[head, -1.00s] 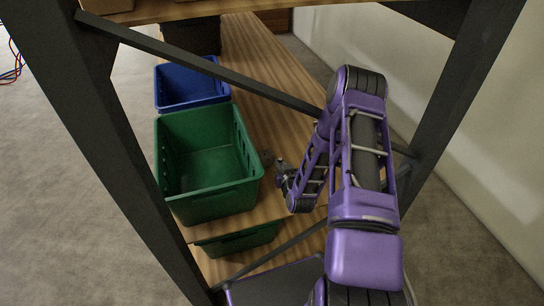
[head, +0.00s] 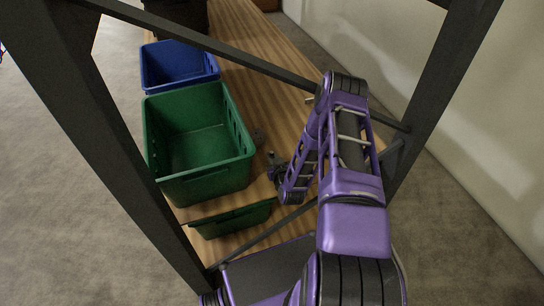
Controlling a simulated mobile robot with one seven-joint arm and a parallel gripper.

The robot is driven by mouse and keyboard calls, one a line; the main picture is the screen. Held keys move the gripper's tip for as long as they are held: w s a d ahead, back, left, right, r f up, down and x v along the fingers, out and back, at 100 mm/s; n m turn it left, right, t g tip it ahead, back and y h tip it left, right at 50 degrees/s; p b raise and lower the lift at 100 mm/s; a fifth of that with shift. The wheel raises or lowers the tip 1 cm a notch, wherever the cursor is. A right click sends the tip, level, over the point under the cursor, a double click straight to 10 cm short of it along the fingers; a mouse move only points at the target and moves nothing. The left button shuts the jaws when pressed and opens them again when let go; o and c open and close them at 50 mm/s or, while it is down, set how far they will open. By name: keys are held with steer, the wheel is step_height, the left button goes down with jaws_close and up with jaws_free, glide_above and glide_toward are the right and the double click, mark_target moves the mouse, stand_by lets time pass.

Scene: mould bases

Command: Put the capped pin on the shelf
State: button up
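The wooden shelf (head: 285,92) runs away from me in the head view, with bins along its left side. My purple arm reaches over it from the lower right. My gripper (head: 271,167) is small and dark, low over the shelf just right of the green bin. Its fingers are too small to read as open or shut. A small greyish shape (head: 258,138) shows just beyond it on the boards; I cannot tell whether it is the capped pin, and I make out no capped pin for certain.
A green bin (head: 204,184) stands left of my gripper, with a blue bin (head: 182,82) behind it. Another green bin (head: 232,221) sits lower, at the near end. Dark frame posts and a diagonal brace (head: 245,60) cross the view. Bare boards lie right of the bins.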

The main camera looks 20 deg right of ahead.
steer(key=o, duration=0.3)
steer(key=shift+o, duration=0.2)
steer(key=shift+r, duration=0.25)
steer(key=p+v, duration=0.1)
steer(key=v, duration=1.1)
steer(key=shift+f+p, duration=0.1)
steer(key=shift+p, duration=0.2)
steer(key=shift+w, duration=0.1)
